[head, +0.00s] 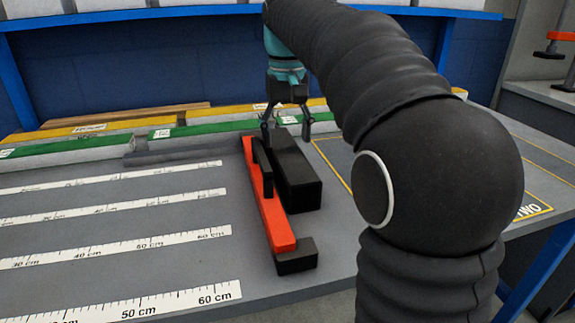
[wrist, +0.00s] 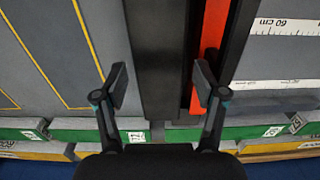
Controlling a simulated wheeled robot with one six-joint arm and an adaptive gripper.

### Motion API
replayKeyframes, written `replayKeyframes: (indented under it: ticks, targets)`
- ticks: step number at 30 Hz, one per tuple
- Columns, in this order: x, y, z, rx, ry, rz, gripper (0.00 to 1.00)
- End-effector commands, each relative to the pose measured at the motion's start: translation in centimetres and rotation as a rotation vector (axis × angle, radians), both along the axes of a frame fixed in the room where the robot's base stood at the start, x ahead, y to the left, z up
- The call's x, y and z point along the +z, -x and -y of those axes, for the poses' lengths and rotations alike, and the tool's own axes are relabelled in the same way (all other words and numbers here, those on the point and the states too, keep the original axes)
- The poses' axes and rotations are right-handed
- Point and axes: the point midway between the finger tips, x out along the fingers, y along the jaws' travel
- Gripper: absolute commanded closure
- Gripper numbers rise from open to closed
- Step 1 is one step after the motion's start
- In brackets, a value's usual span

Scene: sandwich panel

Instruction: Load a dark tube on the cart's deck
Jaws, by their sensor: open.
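A long black box-shaped tube (head: 298,182) lies on the grey bench, running from near the back rail toward the front. My gripper (head: 287,128) is open above its far end, pointing down, with one finger on either side. In the wrist view the tube (wrist: 160,55) runs between the open fingers (wrist: 162,85), apart from the left finger; the right finger overlaps the orange bar (wrist: 210,45) beside it. I cannot tell how high the fingers are above the tube. I cannot make out the cart's deck in either view.
The orange bar (head: 268,205), with black end and handle parts, lies close along the tube's left side. A dark grey strip (head: 190,151) lies near the green and yellow back rails. White rulers (head: 150,306) mark the left bench. A yellow-outlined area is to the right.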

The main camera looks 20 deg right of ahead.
Motion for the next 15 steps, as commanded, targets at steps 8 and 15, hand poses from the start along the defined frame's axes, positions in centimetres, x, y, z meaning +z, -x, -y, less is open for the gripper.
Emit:
replayKeyframes:
  ticks: [8,15]
  targets:
    - [-3.9,0.2,0.2,0.0,0.0,-0.003,0.29]
    - [-4.9,0.1,0.1,0.0,0.0,-0.001,0.29]
